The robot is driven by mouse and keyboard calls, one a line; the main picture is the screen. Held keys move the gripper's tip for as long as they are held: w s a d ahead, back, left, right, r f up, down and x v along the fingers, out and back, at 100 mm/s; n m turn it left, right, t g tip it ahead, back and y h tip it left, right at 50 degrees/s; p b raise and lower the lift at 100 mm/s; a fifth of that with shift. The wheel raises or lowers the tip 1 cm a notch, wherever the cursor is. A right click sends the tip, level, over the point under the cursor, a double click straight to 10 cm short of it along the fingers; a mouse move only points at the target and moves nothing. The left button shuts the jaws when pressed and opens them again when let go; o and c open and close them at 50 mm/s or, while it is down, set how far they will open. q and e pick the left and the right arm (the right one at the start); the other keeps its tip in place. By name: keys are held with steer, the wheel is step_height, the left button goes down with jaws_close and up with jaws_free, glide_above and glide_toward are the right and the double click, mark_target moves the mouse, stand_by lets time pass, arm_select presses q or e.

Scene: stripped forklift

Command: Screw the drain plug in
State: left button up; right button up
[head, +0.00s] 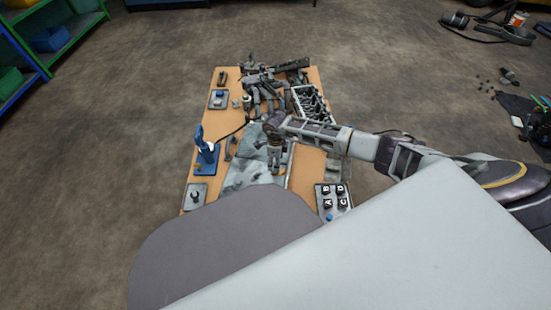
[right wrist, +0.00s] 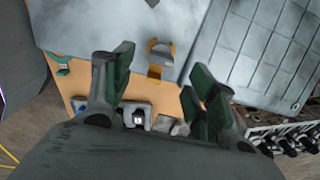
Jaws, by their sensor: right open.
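My right gripper (head: 274,160) points down over the middle of the workbench (head: 306,160) in the head view, above a grey sheet-like part (head: 240,176). In the right wrist view its two dark green fingers (right wrist: 160,82) are spread apart with nothing held between them. A small yellow-and-grey piece (right wrist: 160,58) shows between and beyond the fingertips, at the edge of a pale grey metal panel (right wrist: 85,25). I cannot tell whether that piece is the drain plug or a fitting for it. No drain plug can be told apart for certain. My left gripper is out of view.
A blue stand (head: 206,158) and a small plate with a dark knob (head: 196,195) are at the bench's left. A lettered button box (head: 333,201) is at the front right. Grey mechanical parts (head: 265,85) crowd the back.

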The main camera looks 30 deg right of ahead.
steer(key=shift+f+b, duration=1.15)
steer(key=shift+f, duration=1.7)
steer(key=c, duration=1.1)
steer(key=shift+c, duration=0.2)
